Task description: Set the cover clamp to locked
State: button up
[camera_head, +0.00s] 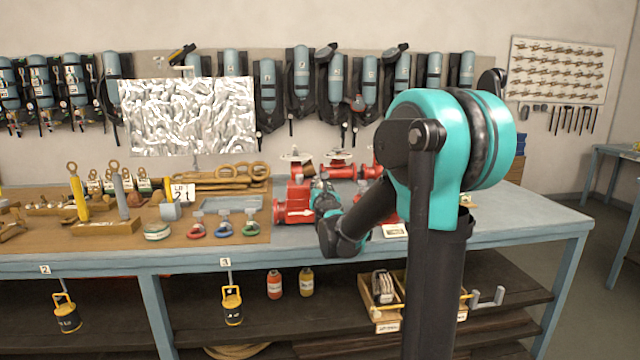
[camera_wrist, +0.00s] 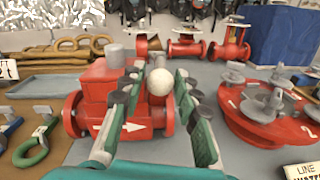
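A red valve-like body (camera_wrist: 100,90) with a white arrow and a grey cylinder on top stands on the bench in the wrist view. A pale ball knob (camera_wrist: 159,82) shows at its right side. My gripper (camera_wrist: 160,72) is open, with one finger on each side of the knob; I cannot tell whether either touches it. A round red cover (camera_wrist: 262,112) with grey clamp-like fittings and numbers lies to the right. I cannot tell which part is the cover clamp. In the head view the red body (camera_head: 293,207) is left of my gripper (camera_head: 322,192), which partly hides it.
Several red valves (camera_wrist: 187,47) stand behind. Shackles (camera_head: 222,228) and a brown board (camera_head: 100,235) lie to the left. A blue box (camera_wrist: 275,35) stands at the back right. The bench's right end (camera_head: 530,222) is clear.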

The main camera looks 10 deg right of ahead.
aim_at(318, 181)
jog(key=w, duration=0.6)
jog(key=shift+d, duration=0.15)
grip_shut()
jog(key=shift+s, duration=0.1)
